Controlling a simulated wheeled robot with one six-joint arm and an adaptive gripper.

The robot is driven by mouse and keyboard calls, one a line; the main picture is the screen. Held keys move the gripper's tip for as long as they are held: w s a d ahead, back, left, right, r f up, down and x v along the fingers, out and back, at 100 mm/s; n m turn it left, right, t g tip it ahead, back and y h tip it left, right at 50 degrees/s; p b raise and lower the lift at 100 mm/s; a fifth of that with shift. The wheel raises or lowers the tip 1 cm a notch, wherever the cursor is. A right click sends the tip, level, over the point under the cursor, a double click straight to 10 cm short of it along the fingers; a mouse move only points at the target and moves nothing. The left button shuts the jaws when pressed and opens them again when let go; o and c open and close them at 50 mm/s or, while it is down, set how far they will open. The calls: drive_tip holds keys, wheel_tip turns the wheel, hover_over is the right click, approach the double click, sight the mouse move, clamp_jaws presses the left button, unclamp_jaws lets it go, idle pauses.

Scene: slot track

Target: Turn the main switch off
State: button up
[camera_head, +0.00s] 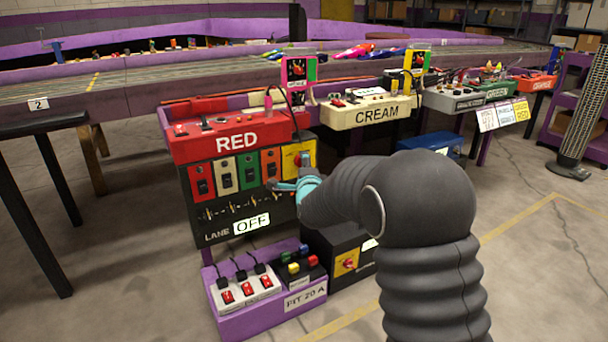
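A black panel (236,218) below the RED box carries a row of coloured switch plates. At its right end is a yellow plate (290,150) with a red part partly visible. A second yellow plate with a red rotary knob (348,264) is on a dark box on the floor. No readable label says which one is the main switch. My gripper (276,186), with teal parts, is at the panel's right side, just below the yellow plate and near the orange switch plate. Contact and finger opening cannot be made out. My dark ribbed arm hides the area to the right.
The RED control box (240,134) sits above the panel. A purple base (270,308) below holds a power strip (243,289) with red switches. A black-and-white LANE OFF sign (252,224) is on the panel.

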drive_tip(key=n+t+y, duration=0.1)
drive_tip(key=n, duration=0.5)
drive_tip(key=n+t+y, duration=0.1)
drive_tip(key=n, duration=0.3)
drive_tip(key=shift+f+t+y, duration=0.3)
drive_tip(key=shift+n, duration=0.3)
drive_tip(key=o, duration=1.2)
drive_tip(key=shift+c, duration=0.2)
